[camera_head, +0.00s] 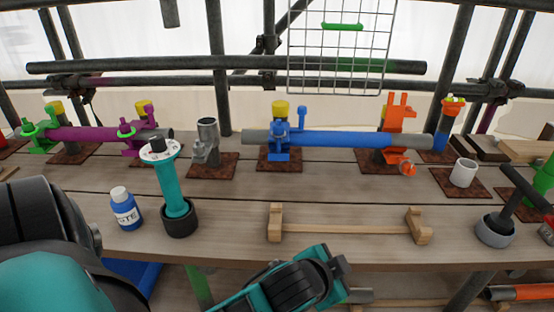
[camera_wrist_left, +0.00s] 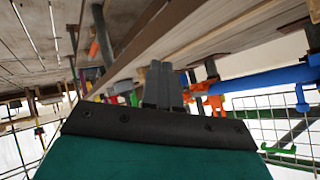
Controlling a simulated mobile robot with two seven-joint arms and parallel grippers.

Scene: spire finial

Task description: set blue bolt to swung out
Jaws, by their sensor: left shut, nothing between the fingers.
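The blue bolt (camera_head: 301,116) stands upright beside the blue clamp (camera_head: 279,138), at the left end of the blue part of the long tube (camera_head: 345,139). In the left wrist view the picture is turned over: the blue tube (camera_wrist_left: 262,79) is at the right, with a blue bolt-like piece (camera_wrist_left: 302,99) pointing downward. My left gripper (camera_wrist_left: 164,72) shows there with its dark fingers together and empty, well apart from the blue bolt. Its fingertips cannot be made out in the head view. My right gripper is not in view.
An orange clamp (camera_head: 397,122) holds the tube's right end, its orange bolt (camera_head: 407,168) hanging forward. A grey fitting (camera_head: 207,142), a teal post (camera_head: 171,185), a glue bottle (camera_head: 125,208) and a wooden rack (camera_head: 345,228) share the bench. Wire mesh (camera_head: 341,50) hangs behind.

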